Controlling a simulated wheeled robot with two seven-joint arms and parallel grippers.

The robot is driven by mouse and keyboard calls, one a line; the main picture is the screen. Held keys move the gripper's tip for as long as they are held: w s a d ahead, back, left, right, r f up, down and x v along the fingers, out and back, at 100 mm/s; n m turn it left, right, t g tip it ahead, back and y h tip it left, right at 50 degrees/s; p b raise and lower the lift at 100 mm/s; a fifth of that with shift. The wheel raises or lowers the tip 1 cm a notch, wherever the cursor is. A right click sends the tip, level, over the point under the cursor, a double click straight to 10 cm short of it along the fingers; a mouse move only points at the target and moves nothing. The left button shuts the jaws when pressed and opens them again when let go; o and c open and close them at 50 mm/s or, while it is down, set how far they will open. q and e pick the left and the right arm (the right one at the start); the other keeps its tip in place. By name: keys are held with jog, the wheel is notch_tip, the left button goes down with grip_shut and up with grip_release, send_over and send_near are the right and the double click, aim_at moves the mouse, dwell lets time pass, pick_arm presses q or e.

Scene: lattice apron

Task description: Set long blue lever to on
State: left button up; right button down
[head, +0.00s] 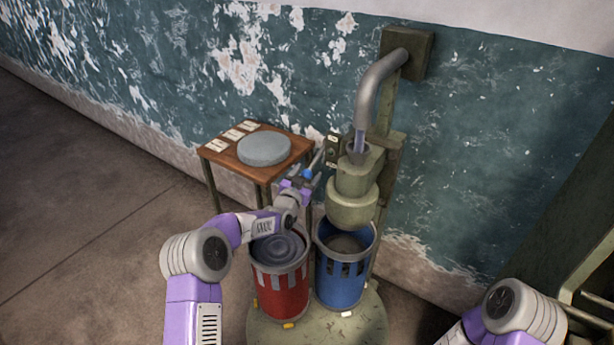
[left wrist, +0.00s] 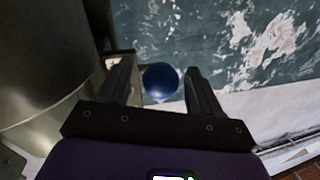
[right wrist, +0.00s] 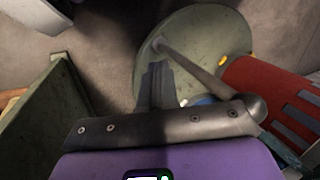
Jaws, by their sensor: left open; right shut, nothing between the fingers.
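The long lever ends in a blue ball knob (head: 308,174). Its thin rod runs up and right toward a small dark plate (head: 333,150) on the machine. My left gripper (head: 302,182) is at the knob, with its fingers open. In the left wrist view the blue knob (left wrist: 160,81) shows between the two spread fingers (left wrist: 158,88), with a gap visible on its right side. Contact on the left side is hard to tell. My right gripper (right wrist: 157,85) is shut and empty in the right wrist view, and hidden in the head view.
A red bin (head: 281,285) and a blue bin (head: 343,283) stand on a round green base (head: 318,335). A green machine (head: 354,185) with a grey pipe (head: 374,88) rises above the blue bin. A wooden table (head: 222,158) with a grey disc (head: 264,149) stands left of the lever.

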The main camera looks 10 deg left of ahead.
pick_arm(q)
jog(key=shift+w, duration=0.25)
jog(key=shift+c, duration=0.4)
grip_shut()
jog(key=shift+r, duration=0.1)
